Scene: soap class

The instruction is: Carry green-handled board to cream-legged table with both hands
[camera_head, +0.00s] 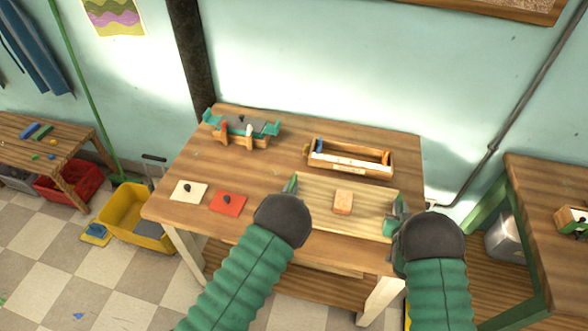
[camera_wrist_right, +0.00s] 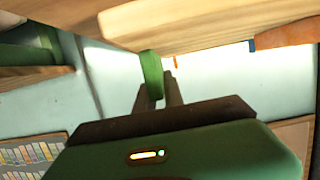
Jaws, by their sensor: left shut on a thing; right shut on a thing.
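The wooden green-handled board (camera_head: 315,197) is over the front right of the cream-legged table (camera_head: 270,175); I cannot tell whether it touches the top. An orange block (camera_head: 343,202) lies on the board. My left gripper (camera_head: 290,187) is at the board's left green handle, shut on it, mostly hidden by my dark wrist. My right gripper (camera_head: 394,217) is shut on the right green handle. The right wrist view shows the board's underside or edge (camera_wrist_right: 200,22) and the green handle (camera_wrist_right: 151,75) between the fingers.
On the table, a wooden carrier with green ends (camera_head: 240,128) and a wooden tray (camera_head: 350,158) stand behind the board. A cream plate (camera_head: 188,191) and a red plate (camera_head: 228,203) lie left. A green-legged table (camera_head: 545,220) is right, a yellow bin (camera_head: 130,212) left.

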